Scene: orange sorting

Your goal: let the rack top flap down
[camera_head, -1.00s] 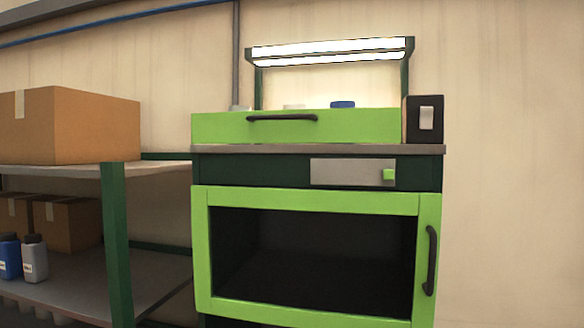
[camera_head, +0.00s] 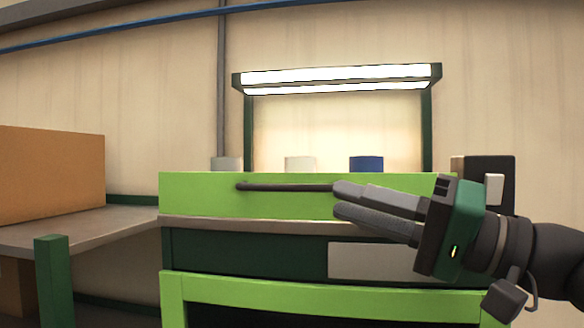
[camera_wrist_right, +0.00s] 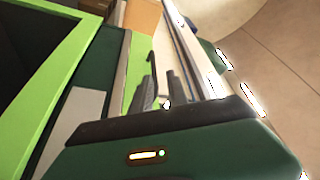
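The rack top flap is the long green panel (camera_head: 200,192) standing upright above the grey top edge of the rack. Its black bar handle (camera_head: 285,187) runs level across it. My right gripper (camera_head: 338,199) reaches in from the right, at the handle's right end, with a gap between its two fingers. The upper finger hides that end of the handle; I cannot tell whether it touches. The right wrist view shows the two dark fingers (camera_wrist_right: 162,85) apart beside the green panel (camera_wrist_right: 137,65). My left gripper is not in view.
A white jar (camera_head: 300,163) and a blue one (camera_head: 366,164) show behind the flap, under a lamp (camera_head: 337,78). A black box with a white switch (camera_head: 494,188) stands at right. A shelf (camera_head: 60,235) with a cardboard box (camera_head: 50,172) is at left.

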